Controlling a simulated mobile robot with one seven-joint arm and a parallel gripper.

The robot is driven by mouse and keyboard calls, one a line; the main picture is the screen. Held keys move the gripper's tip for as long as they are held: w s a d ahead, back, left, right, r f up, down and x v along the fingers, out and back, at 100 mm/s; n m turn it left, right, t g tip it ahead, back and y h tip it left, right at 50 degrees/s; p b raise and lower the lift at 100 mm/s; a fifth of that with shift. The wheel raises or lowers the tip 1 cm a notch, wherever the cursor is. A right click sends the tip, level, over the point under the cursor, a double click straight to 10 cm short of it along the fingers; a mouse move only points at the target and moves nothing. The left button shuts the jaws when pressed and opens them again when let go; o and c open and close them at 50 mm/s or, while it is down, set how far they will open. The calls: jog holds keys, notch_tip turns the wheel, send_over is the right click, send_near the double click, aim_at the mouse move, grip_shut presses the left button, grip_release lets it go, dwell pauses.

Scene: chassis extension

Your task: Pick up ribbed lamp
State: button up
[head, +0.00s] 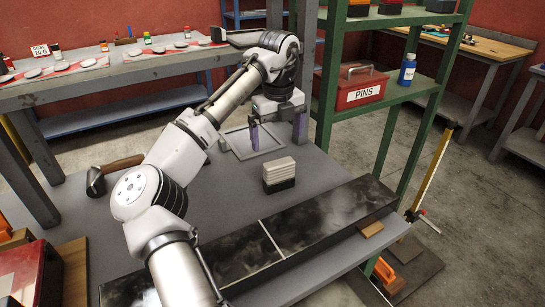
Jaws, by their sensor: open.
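A small block with a pale, ribbed upper part and a black base, which fits the ribbed lamp (279,175), stands upright on the grey workbench (225,205), right of the middle of the view. My gripper (277,136) is just beyond it in the picture, pointing down with its two purple-grey fingers spread apart. Nothing shows between the fingers. The gripper looks apart from the lamp; its exact height above the bench is hard to tell.
A thin square frame or tray (236,152) lies behind the lamp, partly behind my gripper. A long dark panel (325,215) runs along the front. A hammer (112,171) lies left. A green shelf (384,141) with a red PINS box (360,88) stands right.

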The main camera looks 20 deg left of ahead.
aim_at(277, 163)
jog(key=shift+s+g, duration=0.3)
jog(key=shift+m, duration=0.3)
notch_tip(277, 163, down, 8)
jog(key=shift+s+d+r, duration=0.1)
jog(key=shift+s, duration=0.05)
jog(key=shift+w+d+f+p, duration=0.15)
jog(key=shift+f+p, duration=0.1)
jog(key=shift+f, duration=0.75)
jog(key=shift+w+a+f+p, duration=0.1)
jog(key=shift+f+p, duration=0.2)
jog(key=shift+f, duration=0.65)
jog(key=shift+w+d+f+p, duration=0.15)
jog(key=shift+f+p, duration=0.1)
jog(key=shift+f, duration=0.75)
jog(key=c, duration=1)
jog(key=shift+c, duration=0.3)
jog(key=shift+r, duration=0.15)
